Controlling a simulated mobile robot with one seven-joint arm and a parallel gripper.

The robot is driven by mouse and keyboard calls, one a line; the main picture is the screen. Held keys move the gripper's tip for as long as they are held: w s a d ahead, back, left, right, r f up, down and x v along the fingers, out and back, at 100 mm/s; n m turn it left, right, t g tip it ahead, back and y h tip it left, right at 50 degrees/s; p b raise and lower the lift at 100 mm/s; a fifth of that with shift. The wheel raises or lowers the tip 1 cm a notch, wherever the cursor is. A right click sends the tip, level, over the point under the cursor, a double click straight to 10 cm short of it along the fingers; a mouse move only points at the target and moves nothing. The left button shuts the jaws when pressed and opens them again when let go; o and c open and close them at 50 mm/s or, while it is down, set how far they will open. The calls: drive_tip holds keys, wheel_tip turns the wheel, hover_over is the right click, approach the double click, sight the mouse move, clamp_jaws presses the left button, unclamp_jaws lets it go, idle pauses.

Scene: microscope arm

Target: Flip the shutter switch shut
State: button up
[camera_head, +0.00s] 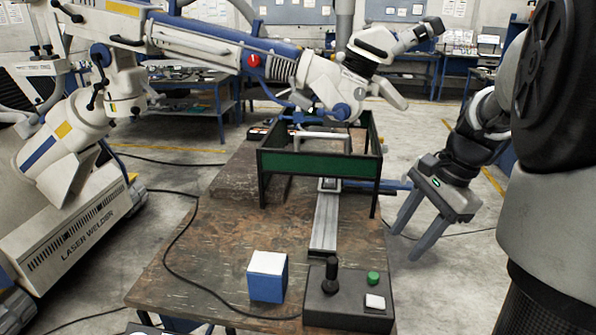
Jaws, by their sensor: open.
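A black control box (349,312) sits at the near right corner of the wooden table. It carries a black upright knob (330,275), a green round button (374,278) and a white square switch (375,301). No label shows which one is the shutter switch, and I cannot tell the white switch's position. My gripper (407,244) is open and empty, its two fingers apart and pointing down-left. It is to the right of the table, beyond the box and above it in the picture, touching nothing that I can see.
A green-sided black frame (309,165) stands on the table (215,225) over a metal rail (326,222). A blue-and-white cube (267,277) is left of the box, with a black cable running past. A laser welder arm (215,45) reaches over the frame.

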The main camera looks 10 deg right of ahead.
sight(383, 302)
drive_tip(key=w+d+f+m+y+b, duration=0.1)
drive_tip(key=w+d+f+m+b, duration=0.1)
drive_tip(key=d+f+m, duration=0.4)
drive_tip(key=shift+n, duration=0.3)
drive_tip(key=x, duration=0.6)
drive_tip(key=b+x, duration=0.1)
drive_tip(key=x, duration=0.4)
drive_tip(key=d+b+x, duration=0.1)
drive_tip(key=x, duration=0.5)
drive_tip(key=shift+s+a+f, duration=0.15)
drive_tip(key=shift+s+f, duration=0.1)
drive_tip(key=shift+f, duration=0.3)
